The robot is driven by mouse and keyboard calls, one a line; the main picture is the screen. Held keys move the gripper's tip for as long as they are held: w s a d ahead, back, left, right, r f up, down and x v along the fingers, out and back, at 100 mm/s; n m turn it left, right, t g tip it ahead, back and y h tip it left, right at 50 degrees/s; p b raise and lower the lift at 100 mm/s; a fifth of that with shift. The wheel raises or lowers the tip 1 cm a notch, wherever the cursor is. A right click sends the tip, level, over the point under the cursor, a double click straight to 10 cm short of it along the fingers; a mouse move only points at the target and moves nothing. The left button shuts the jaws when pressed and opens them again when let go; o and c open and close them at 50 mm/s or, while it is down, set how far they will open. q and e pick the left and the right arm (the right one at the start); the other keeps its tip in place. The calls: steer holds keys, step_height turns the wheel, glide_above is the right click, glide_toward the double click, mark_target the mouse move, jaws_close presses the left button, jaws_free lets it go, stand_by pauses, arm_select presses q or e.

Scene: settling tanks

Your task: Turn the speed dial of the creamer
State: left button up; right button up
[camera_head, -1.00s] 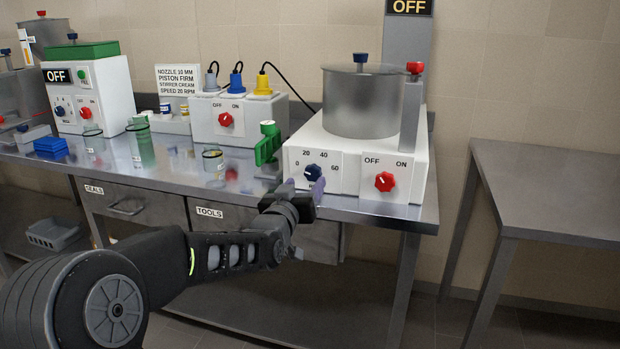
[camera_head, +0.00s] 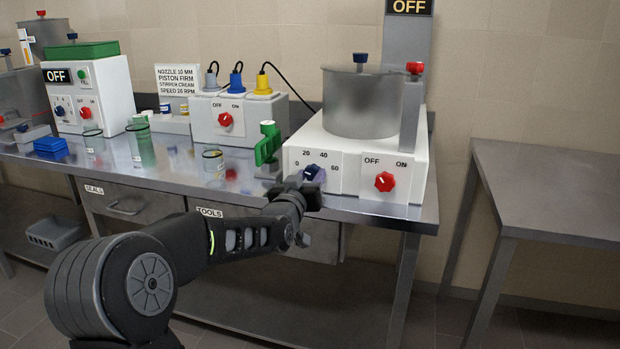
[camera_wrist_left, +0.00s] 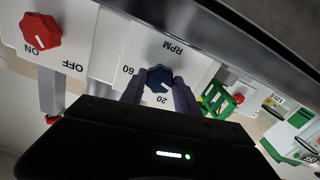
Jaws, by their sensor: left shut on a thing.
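The creamer (camera_head: 300,137) is a white box at the right end of the steel bench, with a metal pot (camera_head: 360,104) on top. Its blue speed dial (camera_head: 312,171) sits on a white front plate marked 0, 20, 40 and 60. My left gripper (camera_head: 313,178) is at the plate, shut on the dial, with its purplish fingers partly covering it. In the left wrist view the dial (camera_wrist_left: 160,76) lies between the two fingers, upside down, with a small pale mark; its exact reading is unclear. My right gripper is out of view.
A red OFF/ON knob (camera_head: 384,181) is right of the dial, and an OFF display (camera_head: 409,7) stands above. A green-handled item (camera_head: 267,143) is close on the left. A sign (camera_head: 178,80) lists stirrer cream speed. A bare table (camera_head: 560,190) is at the right.

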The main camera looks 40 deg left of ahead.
arm_select(q)
jaws_close()
steer(key=shift+f+m+b, duration=0.1)
steer(key=shift+m+b, duration=1.2)
steer(key=shift+m, duration=0.3)
steer(key=m+b, duration=0.1)
steer(key=m, duration=0.2)
steer(key=shift+m+b, duration=0.35)
steer(key=shift+m, duration=1.45)
steer(key=o, duration=0.6)
jaws_free()
